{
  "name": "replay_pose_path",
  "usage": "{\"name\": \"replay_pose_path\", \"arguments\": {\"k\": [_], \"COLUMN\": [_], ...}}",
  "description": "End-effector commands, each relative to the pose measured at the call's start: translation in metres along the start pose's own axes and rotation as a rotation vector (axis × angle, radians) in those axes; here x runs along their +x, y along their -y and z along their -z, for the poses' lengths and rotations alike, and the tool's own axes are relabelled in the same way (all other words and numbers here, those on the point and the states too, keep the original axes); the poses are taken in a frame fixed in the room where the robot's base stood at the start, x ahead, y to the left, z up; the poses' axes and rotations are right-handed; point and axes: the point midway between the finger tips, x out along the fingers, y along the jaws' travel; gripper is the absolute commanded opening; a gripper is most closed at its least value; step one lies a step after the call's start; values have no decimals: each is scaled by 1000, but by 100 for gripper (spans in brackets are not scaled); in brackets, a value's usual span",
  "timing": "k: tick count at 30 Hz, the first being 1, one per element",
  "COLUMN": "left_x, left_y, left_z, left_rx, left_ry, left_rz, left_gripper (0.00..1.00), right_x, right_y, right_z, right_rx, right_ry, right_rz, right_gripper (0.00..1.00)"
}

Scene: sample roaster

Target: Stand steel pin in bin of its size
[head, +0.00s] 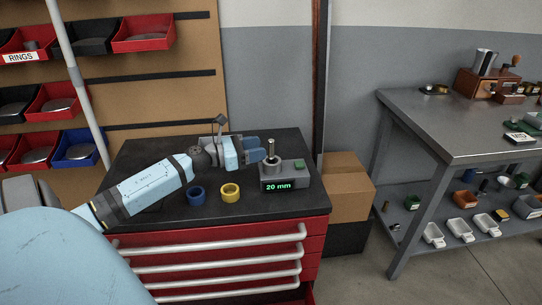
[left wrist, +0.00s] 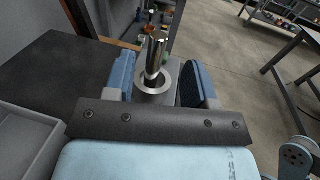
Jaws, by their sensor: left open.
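The steel pin (head: 271,152) stands upright in the round socket of a grey gauge (head: 298,170), whose display reads "20 mm". My left gripper (head: 257,149) reaches in from the left at the gauge. In the left wrist view the pin (left wrist: 156,55) rises from a pale ring-shaped socket (left wrist: 155,88) between the two blue fingers. The fingers are apart, with gaps on both sides of the pin. Wall bins, red (head: 143,33) and blue (head: 83,150), hang at the left; one is labelled "RINGS". My right gripper is not in view.
A blue ring (head: 196,196) and a yellow ring (head: 231,192) lie on the black top (head: 150,217) of the red drawer cabinet. Cardboard boxes (head: 346,190) stand right of it. A grey metal table (head: 455,125) with small trays on its lower shelf stands further right.

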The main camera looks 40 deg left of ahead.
Motion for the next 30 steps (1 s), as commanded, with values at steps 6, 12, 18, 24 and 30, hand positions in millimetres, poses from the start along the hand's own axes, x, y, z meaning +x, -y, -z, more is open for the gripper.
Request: {"name": "replay_pose_path", "arguments": {"k": [6, 12, 18, 24, 30], "left_x": [15, 38, 60, 66, 65], "left_y": [0, -3, -3, -3, -3], "left_z": [0, 2, 3, 3, 3], "left_rx": [-1, -1, -2, -3, -3], "left_ry": [0, 2, 1, 0, 0], "left_rz": [-1, 0, 0, -1, -1], "left_gripper": [51, 51, 51, 51, 35], "right_x": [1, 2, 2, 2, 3], "right_y": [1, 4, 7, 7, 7], "right_z": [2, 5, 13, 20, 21], "right_rx": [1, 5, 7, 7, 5], "right_ry": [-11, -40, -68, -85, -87], "right_rz": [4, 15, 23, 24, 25], "right_gripper": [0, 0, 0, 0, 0]}}
